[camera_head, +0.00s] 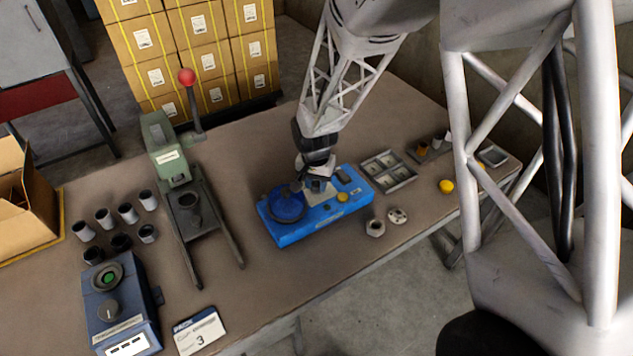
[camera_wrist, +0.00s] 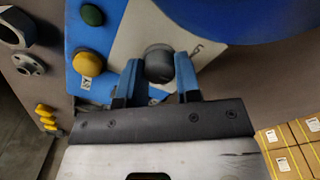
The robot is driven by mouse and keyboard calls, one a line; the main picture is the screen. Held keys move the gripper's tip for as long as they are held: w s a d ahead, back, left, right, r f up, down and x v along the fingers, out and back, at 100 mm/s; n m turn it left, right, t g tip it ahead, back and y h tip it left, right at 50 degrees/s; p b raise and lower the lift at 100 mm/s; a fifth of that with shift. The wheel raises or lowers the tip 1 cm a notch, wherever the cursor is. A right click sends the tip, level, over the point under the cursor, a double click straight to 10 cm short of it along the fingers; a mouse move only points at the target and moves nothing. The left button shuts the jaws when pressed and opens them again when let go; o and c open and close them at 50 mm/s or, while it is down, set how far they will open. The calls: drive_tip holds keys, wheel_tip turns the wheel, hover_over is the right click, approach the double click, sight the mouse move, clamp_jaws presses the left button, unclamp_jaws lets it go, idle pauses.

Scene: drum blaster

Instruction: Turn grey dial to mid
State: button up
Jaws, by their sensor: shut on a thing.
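The grey dial (camera_wrist: 158,63) is a small dark grey knob on a pale plate (camera_wrist: 135,30) of the blue device (camera_head: 292,233). My gripper (camera_wrist: 159,72) has its two blue fingers on either side of the dial, shut on it. In the head view my gripper (camera_head: 317,183) comes down on the blue device from above, and it hides the dial there. The dial's pointer and end marks are too covered to read its setting. A yellow button (camera_wrist: 88,63) and a green button (camera_wrist: 92,14) sit beside the plate.
A round blue plate (camera_head: 287,207) is on the device's left part. A green press (camera_head: 168,157) stands to the left, with several cups (camera_head: 128,213) near it. A grey tray (camera_head: 388,171), metal nuts (camera_head: 375,228) and a yellow piece (camera_head: 446,186) lie to the right.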

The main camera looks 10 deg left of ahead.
sight(316, 183)
drive_tip(key=shift+m, duration=0.5)
drive_tip(key=o, duration=0.9)
drive_tip(key=shift+a+r, duration=0.1)
drive_tip(key=shift+r, duration=3.85)
